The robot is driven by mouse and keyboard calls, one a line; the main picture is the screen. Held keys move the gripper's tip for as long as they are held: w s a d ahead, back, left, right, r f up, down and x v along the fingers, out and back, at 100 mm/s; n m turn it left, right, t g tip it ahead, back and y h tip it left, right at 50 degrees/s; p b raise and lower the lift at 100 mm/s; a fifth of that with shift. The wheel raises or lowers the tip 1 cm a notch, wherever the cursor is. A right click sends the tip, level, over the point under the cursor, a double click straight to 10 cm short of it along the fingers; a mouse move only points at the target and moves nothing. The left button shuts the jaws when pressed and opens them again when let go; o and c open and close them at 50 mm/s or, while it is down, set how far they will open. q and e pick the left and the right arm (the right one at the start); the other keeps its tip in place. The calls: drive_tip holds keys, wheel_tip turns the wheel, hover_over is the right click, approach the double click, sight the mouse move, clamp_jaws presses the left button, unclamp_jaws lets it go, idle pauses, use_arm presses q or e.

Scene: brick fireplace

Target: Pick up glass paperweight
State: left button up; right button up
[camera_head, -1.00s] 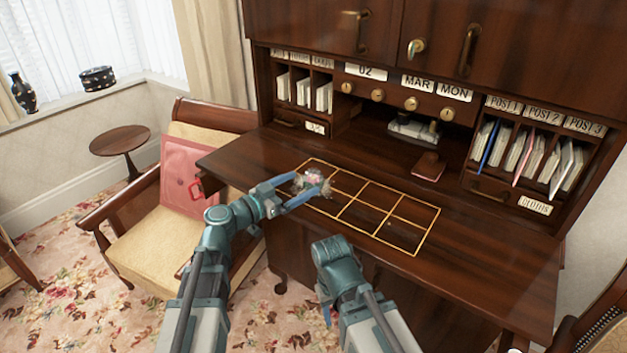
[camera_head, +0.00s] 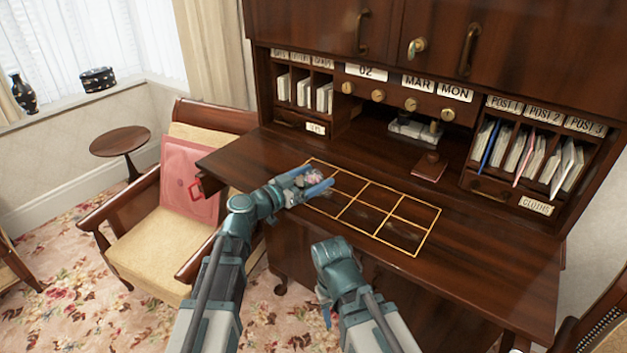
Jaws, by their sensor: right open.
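The glass paperweight (camera_head: 314,178), a small clear dome with pink and dark colours inside, sits on the wooden desk top (camera_head: 480,255) at the left end of a gold-lined grid (camera_head: 378,210). My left gripper (camera_head: 320,176) is low over the desk with its blue fingers on either side of the paperweight. The fingers look spread, and whether they touch it is unclear. My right gripper (camera_head: 325,312) is open, pointing down in front of the desk, mostly hidden behind its own arm.
Pigeonholes with papers stand at the back left (camera_head: 305,92) and back right (camera_head: 525,150) of the desk. A metal stand (camera_head: 414,130) and a brown block (camera_head: 430,167) lie at the back. A cushioned armchair (camera_head: 150,240) is at the left. The grid's right part is clear.

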use_arm(q)
clamp_jaws()
drive_tip(key=shift+r, duration=0.1)
use_arm(e)
drive_tip(key=shift+r, duration=0.15)
